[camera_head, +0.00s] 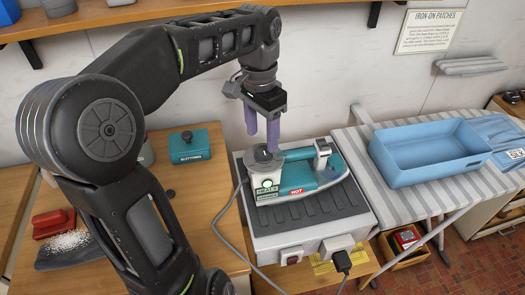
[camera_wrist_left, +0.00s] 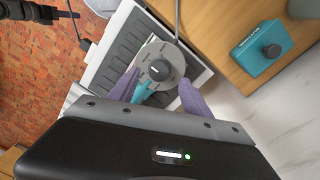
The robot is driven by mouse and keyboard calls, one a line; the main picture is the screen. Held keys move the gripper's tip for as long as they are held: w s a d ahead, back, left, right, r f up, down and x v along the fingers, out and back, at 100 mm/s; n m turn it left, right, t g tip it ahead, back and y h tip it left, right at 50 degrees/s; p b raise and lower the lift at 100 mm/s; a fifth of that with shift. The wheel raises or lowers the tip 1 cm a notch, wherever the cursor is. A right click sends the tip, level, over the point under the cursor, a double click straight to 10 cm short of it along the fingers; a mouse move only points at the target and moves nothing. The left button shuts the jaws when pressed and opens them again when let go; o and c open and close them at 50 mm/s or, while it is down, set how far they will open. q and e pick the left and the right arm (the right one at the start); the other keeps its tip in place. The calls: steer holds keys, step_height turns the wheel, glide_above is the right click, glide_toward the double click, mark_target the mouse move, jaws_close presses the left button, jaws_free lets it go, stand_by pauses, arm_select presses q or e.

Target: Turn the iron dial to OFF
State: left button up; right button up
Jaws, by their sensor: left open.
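The teal and white iron (camera_head: 318,178) sits on a grey ribbed rest (camera_head: 315,208), with a red HOT tag at its front. At its left end is a round grey dial plate with a dark knob (camera_head: 262,154). In the left wrist view the dial knob (camera_wrist_left: 158,69) shows from above; its setting is too small to read. My left gripper (camera_head: 261,142) points down over the dial, its purple fingers open. In the wrist view the left gripper (camera_wrist_left: 158,78) has one finger on each side of the dial, holding nothing. My right gripper (camera_wrist_left: 62,14) appears partly at the wrist view's top left.
A teal BUTTONS box (camera_head: 188,146) stands on the wooden table left of the rest. A blue tub (camera_head: 425,160) sits on the striped ironing board at right. A grey cord (camera_head: 217,222) loops left of the rest; a plug (camera_head: 341,260) is at its front.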

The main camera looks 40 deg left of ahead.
mark_target(263, 150)
arm_select(q)
steer(key=shift+d+f, duration=0.1)
steer(key=shift+f, duration=2)
steer(key=shift+s, duration=0.1)
steer(key=shift+c, duration=0.5)
jaws_close()
